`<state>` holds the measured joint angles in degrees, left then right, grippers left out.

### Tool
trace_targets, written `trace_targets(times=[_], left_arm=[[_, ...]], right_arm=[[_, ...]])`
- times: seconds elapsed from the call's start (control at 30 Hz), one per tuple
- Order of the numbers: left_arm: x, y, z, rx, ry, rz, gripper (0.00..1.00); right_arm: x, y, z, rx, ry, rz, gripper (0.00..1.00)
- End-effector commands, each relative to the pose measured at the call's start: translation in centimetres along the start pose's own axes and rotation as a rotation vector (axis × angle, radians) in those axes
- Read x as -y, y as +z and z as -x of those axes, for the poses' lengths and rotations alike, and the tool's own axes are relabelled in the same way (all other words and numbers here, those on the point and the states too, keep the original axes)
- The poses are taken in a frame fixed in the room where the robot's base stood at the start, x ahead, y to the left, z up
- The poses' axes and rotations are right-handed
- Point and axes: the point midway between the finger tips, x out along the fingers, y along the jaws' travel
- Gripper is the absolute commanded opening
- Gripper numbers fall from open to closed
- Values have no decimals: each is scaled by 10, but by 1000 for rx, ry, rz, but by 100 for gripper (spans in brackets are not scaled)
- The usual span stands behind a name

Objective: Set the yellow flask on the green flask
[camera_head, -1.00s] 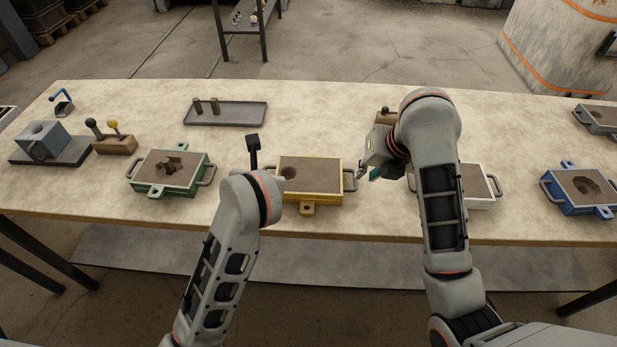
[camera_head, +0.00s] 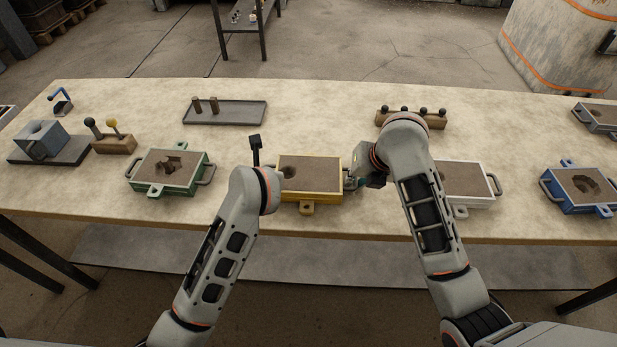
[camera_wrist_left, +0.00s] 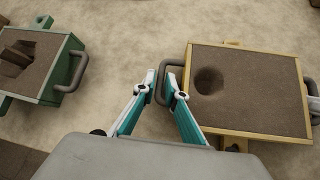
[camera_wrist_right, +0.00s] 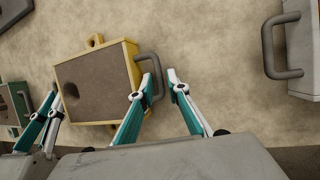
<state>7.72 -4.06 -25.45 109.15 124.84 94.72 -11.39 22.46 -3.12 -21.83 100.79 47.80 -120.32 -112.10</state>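The yellow flask (camera_head: 310,175) is a sand-filled box with a round hole near its left end and a handle at each end. It sits flat on the table. The green flask (camera_head: 195,182) sits to its left, with an irregular cavity in its sand. My left gripper (camera_wrist_left: 161,80) is open, its fingertips on either side of the yellow flask's left handle; my arm hides it in the head view. My right gripper (camera_wrist_right: 160,78) is open around the yellow flask's right handle, with a gap still visible. Both flasks also show in the left wrist view.
A white-framed flask (camera_head: 468,182) stands close on the right, and a blue flask (camera_head: 578,190) farther right. A grey tray (camera_head: 235,116), a wooden block with several dark knobs (camera_head: 410,120) and a small two-knob block (camera_head: 114,143) lie behind. Bare table separates the green and yellow flasks.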

Motion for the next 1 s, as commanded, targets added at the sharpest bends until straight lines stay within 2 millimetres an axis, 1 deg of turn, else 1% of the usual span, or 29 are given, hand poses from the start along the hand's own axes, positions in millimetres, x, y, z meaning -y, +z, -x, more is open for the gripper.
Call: trace_targets(times=[0.03, 0.07, 0.1, 0.13, 0.43, 0.67, 0.83, 1.0], left_arm=[[0, 0, 0, 0, 0, 0, 12], [0, 0, 0, 0, 0, 0, 9], [0, 0, 0, 0, 0, 0, 0], [0, 0, 0, 0, 0, 0, 0], [0, 0, 0, 0, 0, 0, 0], [-1, 4, 3, 6, 1, 0, 0], [-3, 10, 8, 8, 2, 0, 0], [-5, 19, 17, 10, 2, 1, 0]], right_arm=[[0, 0, 0, 0, 0, 0, 16], [0, 0, 0, 0, 0, 0, 13], [0, 0, 0, 0, 0, 0, 3], [0, 0, 0, 0, 0, 0, 0], [0, 0, 0, 0, -1, 0, 0], [-1, 2, 4, 4, 1, -1, 0], [-3, 6, 11, 6, 1, 0, 0], [-5, 11, 23, 9, 1, 0, 0]])
